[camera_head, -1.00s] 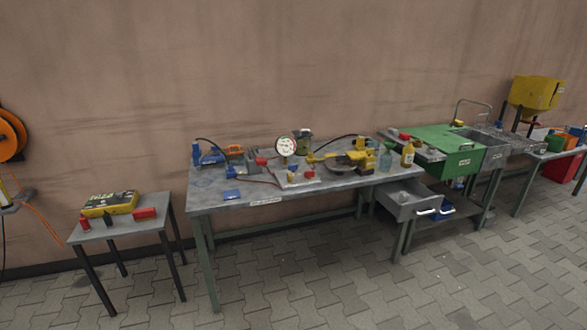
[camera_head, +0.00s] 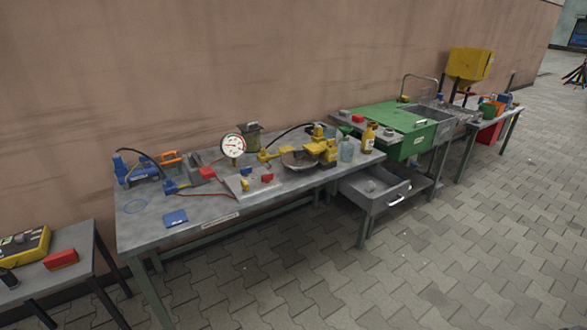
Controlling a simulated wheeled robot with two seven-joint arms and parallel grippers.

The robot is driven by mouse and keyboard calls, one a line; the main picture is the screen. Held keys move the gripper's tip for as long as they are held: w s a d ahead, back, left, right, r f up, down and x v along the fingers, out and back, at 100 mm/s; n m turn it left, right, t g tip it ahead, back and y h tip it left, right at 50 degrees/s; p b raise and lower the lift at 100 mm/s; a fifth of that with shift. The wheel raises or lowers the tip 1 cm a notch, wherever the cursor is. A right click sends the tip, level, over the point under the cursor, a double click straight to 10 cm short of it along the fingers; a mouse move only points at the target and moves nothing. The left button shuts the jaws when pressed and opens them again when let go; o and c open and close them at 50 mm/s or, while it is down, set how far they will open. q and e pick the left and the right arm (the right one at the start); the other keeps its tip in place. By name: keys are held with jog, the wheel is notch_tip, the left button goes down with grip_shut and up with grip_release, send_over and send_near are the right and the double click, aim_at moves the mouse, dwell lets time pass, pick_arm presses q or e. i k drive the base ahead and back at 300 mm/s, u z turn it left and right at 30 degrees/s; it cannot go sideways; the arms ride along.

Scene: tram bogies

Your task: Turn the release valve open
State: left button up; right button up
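A long grey workbench (camera_head: 150,229) stands against the wall. On it a round white dial gauge (camera_head: 233,146) stands upright at the back. In front of it lies a flat light plate (camera_head: 232,185) with a small yellow part (camera_head: 245,184) and a small red part (camera_head: 267,178) on it. A blue part (camera_head: 172,186) sits to the left of the plate, with a red hose near it. Yellow fittings (camera_head: 320,148) stand by a round metal pan (camera_head: 298,160). Which part is the release valve is too small to tell. Neither of my grippers is in view.
An open grey drawer (camera_head: 375,193) sticks out at the bench's right end. A small side table (camera_head: 80,240) with a yellow case (camera_head: 25,246) stands at the left. A green-lidded sink unit (camera_head: 385,122) and a yellow hopper (camera_head: 470,64) are farther right. The paved floor in front is clear.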

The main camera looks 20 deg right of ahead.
aim_at(266, 178)
jog(key=z, duration=0.75)
jog(key=i, duration=0.65)
jog(key=z, duration=0.8)
